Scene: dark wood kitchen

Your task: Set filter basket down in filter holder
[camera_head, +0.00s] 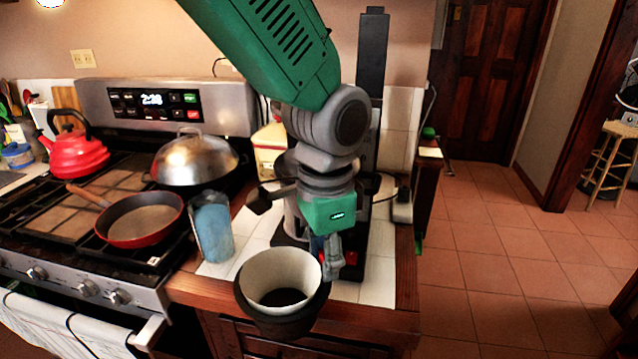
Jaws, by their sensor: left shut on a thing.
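The filter basket (284,326) is a dark round cup with a pale filter (262,270) lining it and a dark patch at its bottom. It is upright, mouth up, in front of the tiled counter's front edge. My left gripper (331,262) comes down from above and is shut on the basket's right rear side. A coffee maker with a tall dark column (372,55) stands on the counter behind my left arm. My arm hides much of it, and I cannot make out the filter holder clearly. My right gripper is not in view.
A blue-grey jug (212,228) stands on the counter left of the basket. The stove at left holds a red pan (143,222), a lidded pan (194,160) and a red kettle (74,150). Open tiled floor (480,260) lies right of the counter.

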